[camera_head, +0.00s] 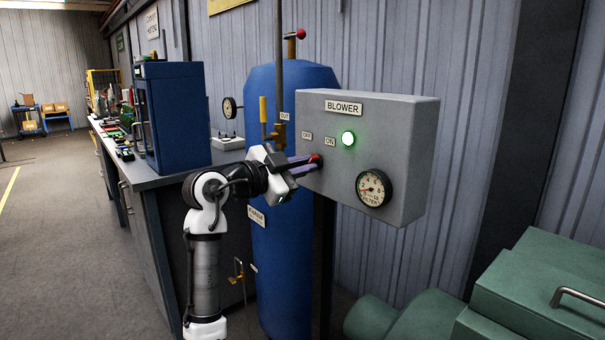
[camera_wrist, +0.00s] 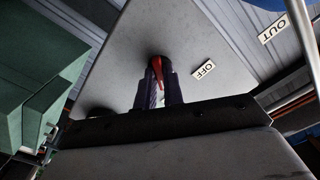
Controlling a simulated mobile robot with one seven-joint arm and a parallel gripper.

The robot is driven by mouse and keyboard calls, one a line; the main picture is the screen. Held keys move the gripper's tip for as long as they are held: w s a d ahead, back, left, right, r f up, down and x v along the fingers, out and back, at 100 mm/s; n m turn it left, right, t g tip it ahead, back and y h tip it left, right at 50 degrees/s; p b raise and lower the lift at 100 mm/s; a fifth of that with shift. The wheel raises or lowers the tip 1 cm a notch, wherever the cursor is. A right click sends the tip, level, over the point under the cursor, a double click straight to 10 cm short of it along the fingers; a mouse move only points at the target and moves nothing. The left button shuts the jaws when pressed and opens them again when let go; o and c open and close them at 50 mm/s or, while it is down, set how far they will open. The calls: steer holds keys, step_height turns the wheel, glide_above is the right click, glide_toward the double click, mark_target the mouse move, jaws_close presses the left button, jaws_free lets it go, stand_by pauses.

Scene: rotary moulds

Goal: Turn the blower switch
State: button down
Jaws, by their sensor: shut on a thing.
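The blower box (camera_head: 400,125) is a grey panel with a BLOWER label, OFF and ON labels, a lit green lamp (camera_head: 348,138) and a round filter gauge (camera_head: 373,188). The blower switch (camera_head: 317,159) has a red handle and sits below the OFF and ON labels. My gripper (camera_head: 306,164) reaches it from the left. In the wrist view the red switch handle (camera_wrist: 158,70) is between the two dark fingers, which are shut on it. The OFF label (camera_wrist: 203,69) shows to the right of the fingers there. The fingers hide part of the switch.
A blue tank (camera_head: 285,240) stands behind my arm, with a vertical pipe and yellow-handled valve (camera_head: 264,112) near the arm. A workbench (camera_head: 160,180) with a blue cabinet is at left. Green machinery (camera_head: 540,290) stands at lower right. The floor at far left is open.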

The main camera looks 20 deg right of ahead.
steer(key=shift+m, duration=0.3)
steer(key=c, duration=1.5)
jaws_free()
steer(key=b+v, duration=0.2)
steer(key=v, duration=1.1)
steer(key=shift+s+a+r, duration=0.1)
steer(key=shift+a, duration=0.3)
